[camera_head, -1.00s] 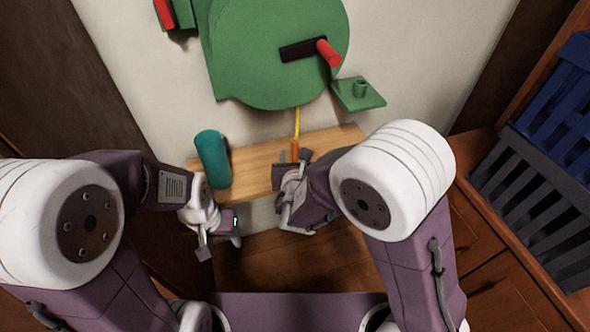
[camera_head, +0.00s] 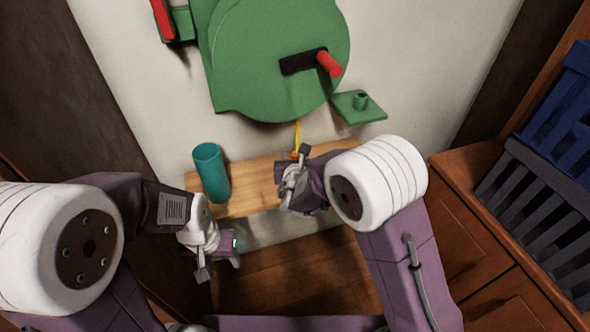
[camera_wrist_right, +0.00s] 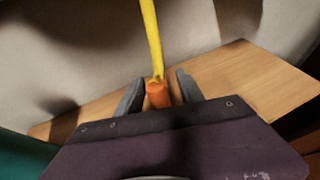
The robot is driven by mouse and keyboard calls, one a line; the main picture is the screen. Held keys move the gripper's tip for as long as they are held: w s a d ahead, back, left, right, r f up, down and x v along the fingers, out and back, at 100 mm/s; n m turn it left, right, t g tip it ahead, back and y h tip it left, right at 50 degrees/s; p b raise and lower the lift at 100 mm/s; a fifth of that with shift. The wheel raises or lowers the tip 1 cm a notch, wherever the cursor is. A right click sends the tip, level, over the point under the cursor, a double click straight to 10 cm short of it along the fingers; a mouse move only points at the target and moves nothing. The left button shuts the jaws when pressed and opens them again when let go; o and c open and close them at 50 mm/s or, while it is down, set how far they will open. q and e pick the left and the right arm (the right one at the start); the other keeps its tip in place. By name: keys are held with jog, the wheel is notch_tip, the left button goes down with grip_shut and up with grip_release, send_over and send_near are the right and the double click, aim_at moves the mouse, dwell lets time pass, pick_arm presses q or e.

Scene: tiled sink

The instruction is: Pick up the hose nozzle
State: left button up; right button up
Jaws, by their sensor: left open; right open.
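The hose nozzle (camera_wrist_right: 158,94) is orange and sits at the end of a yellow hose (camera_wrist_right: 151,38). In the right wrist view it lies between the two open fingers of my right gripper (camera_wrist_right: 159,90), with a visible gap on the right side. In the head view only a bit of the orange nozzle (camera_head: 295,155) shows above my right gripper (camera_head: 291,172), which hides the rest. The yellow hose hangs down from the green reel. My left gripper (camera_head: 218,258) is open and empty, left of and below the wooden shelf.
A wooden shelf (camera_head: 250,185) is beneath the right gripper. A teal cup (camera_head: 211,172) stands at its left end. The green hose reel (camera_head: 270,60) with a red handle (camera_head: 329,64) is on the wall. Blue (camera_head: 562,105) and dark grey (camera_head: 530,200) crates sit at the right.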

grip_shut()
jog(key=shift+r, duration=0.15)
